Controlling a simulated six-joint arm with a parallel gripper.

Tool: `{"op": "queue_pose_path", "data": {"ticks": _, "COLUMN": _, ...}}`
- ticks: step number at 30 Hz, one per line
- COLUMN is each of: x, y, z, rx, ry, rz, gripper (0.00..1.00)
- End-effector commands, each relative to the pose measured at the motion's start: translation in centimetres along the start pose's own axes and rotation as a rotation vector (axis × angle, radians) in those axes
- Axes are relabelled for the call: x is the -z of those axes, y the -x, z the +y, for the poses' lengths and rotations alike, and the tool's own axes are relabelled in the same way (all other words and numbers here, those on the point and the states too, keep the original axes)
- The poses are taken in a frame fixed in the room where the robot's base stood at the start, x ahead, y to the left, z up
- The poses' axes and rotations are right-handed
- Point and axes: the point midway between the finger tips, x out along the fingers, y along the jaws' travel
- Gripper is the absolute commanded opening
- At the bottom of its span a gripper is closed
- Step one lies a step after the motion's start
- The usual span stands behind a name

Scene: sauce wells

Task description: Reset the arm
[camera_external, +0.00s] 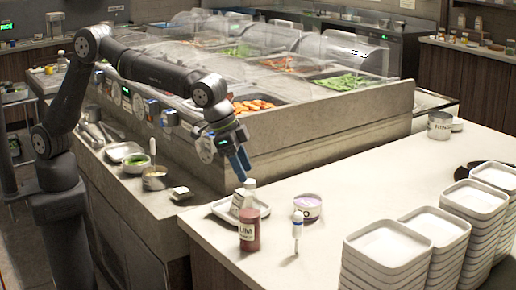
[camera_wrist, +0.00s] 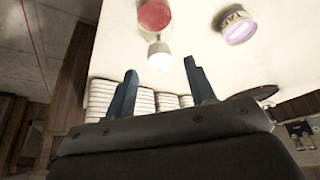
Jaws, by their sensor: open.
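My gripper (camera_external: 241,164) hangs over the near left part of the white counter, with its blue fingers pointing down. In the wrist view my gripper (camera_wrist: 162,90) shows two blue fingers set apart with nothing between them. The fingers are above a white-capped bottle that stands by a tray (camera_external: 226,208). My arm reaches in from the left, bent at the elbow.
A red jar (camera_external: 249,230), a purple-filled tub (camera_external: 307,207) and a small white-topped stick-like item (camera_external: 297,229) stand on the counter (camera_external: 370,190). Stacks of square white plates (camera_external: 387,252) fill its right front. Covered food wells (camera_external: 300,75) lie behind. The counter's middle is clear.

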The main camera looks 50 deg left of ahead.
Motion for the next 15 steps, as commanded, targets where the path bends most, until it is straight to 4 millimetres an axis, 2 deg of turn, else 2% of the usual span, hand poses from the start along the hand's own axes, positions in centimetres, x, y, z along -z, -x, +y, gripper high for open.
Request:
{"op": "queue_pose_path", "data": {"ticks": 3, "x": 0.1, "y": 2.6, "z": 0.0, "rx": -0.001, "ry": 0.000, "rz": 0.003, "gripper": 0.50}}
{"op": "queue_pose_path", "data": {"ticks": 11, "x": 0.0, "y": 7.7, "z": 0.0, "rx": -0.001, "ry": 0.000, "rz": 0.002, "gripper": 0.50}}
{"op": "queue_pose_path", "data": {"ticks": 12, "x": -0.1, "y": 6.0, "z": -0.1, "rx": 0.002, "ry": 0.000, "rz": -0.006, "gripper": 0.50}}
{"op": "queue_pose_path", "data": {"ticks": 15, "x": -0.1, "y": 3.9, "z": 0.0, "rx": 0.002, "ry": 0.000, "rz": -0.005, "gripper": 0.50}}
